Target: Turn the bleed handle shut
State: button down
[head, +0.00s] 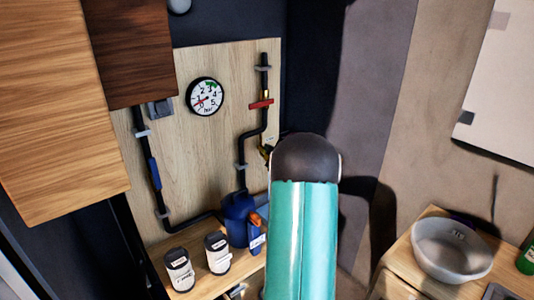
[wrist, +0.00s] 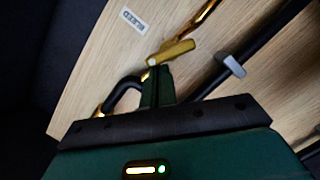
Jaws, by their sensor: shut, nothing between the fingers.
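The bleed handle (wrist: 172,52) is a short yellow bar on a brass pipe in the wrist view, just past my fingertips. It lies tilted in the picture, its right end higher, below and right of a "BLEED" label (wrist: 133,20). My gripper (wrist: 158,70) is shut and empty, with its fingertips right at the handle's lower left part. I cannot tell whether they touch it. In the head view my teal arm hides the gripper, and only a bit of yellow shows beside the arm.
The wooden board (head: 185,140) carries a gauge (head: 205,97), black pipes and a red handle (head: 261,103). Below stand two labelled cans (head: 179,270) and a blue bottle (head: 238,218). A black pipe with a grey clip (wrist: 230,64) runs right of my fingers. A bowl (head: 455,250) stands at right.

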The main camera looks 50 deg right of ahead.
jog(key=m, duration=0.2)
jog(key=d+m+y, duration=0.1)
jog(key=m, duration=0.1)
jog(key=d+m+y, duration=0.1)
jog(key=m, duration=0.1)
jog(key=shift+s+d, duration=0.15)
jog(key=shift+s, duration=0.15)
dwell(0.8)
jog(key=shift+d+f, duration=0.15)
jog(key=shift+d, duration=0.1)
dwell(2.4)
dwell(0.7)
